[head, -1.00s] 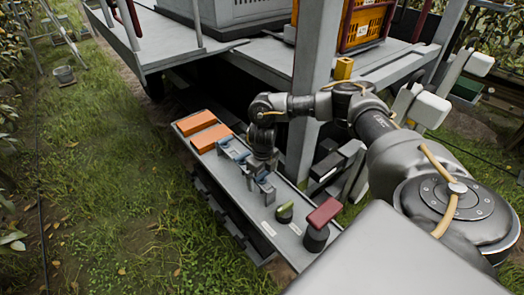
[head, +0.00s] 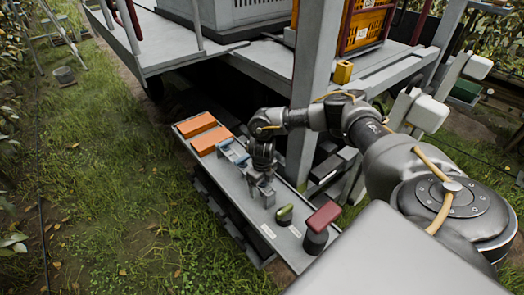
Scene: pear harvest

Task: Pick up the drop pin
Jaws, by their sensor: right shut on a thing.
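My right gripper (head: 260,188) reaches down to the long grey tray (head: 238,190) beside the platform. Its fingers are shut on a small grey piece, which I take to be the drop pin. The pin is mostly hidden by the fingers and too small to make out clearly. The gripper is low over the middle of the tray, between the blue-grey holders (head: 232,151) and a green-topped piece (head: 284,213). I cannot tell whether the pin still touches the tray. My left gripper is not in view.
Two orange blocks (head: 197,125) lie at the tray's far end. A dark red block on a black base (head: 322,216) stands at the near end. A grey post (head: 317,95) rises close behind my right arm. Open grass (head: 110,190) lies to the left.

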